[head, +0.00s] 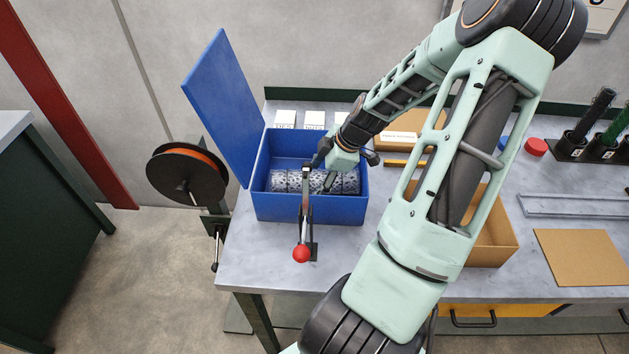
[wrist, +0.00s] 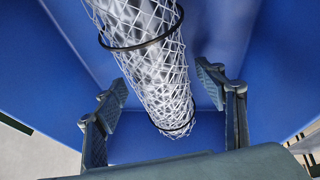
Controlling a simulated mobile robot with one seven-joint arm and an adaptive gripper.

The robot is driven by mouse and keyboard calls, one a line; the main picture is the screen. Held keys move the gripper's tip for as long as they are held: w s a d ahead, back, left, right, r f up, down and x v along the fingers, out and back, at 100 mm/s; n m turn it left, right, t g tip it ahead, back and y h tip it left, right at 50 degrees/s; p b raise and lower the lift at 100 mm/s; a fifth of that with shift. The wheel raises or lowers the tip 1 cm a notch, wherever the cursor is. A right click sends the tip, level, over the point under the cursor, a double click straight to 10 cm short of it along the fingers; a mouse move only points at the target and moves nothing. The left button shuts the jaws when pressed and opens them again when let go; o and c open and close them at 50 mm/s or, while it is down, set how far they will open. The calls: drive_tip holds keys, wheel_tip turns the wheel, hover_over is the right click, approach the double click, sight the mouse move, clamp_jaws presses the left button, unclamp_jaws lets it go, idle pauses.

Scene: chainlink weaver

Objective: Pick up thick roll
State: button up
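A thick roll of silver wire mesh with black bands (head: 292,182) lies inside the open blue box (head: 285,212), along its length. Part of it is hidden by my gripper and a lever. The roll also shows in the wrist view (wrist: 150,75), running from the top edge to the middle. My gripper (head: 327,172) is inside the box opening, over the roll. In the wrist view my gripper (wrist: 170,108) is open, with one finger on each side of the roll's lower end and blue gaps between fingers and roll. I see no contact.
The box's blue lid (head: 222,105) stands open at the left. A lever with a red knob (head: 301,253) rises at the box's front. A black reel (head: 187,174) is at the bench's left edge. A cardboard box (head: 492,240) and a brown sheet (head: 580,257) lie to the right.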

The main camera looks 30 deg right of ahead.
drive_tip(key=c, duration=1.2)
drive_tip(key=shift+c, duration=0.4)
drive_tip(key=shift+r, duration=0.15)
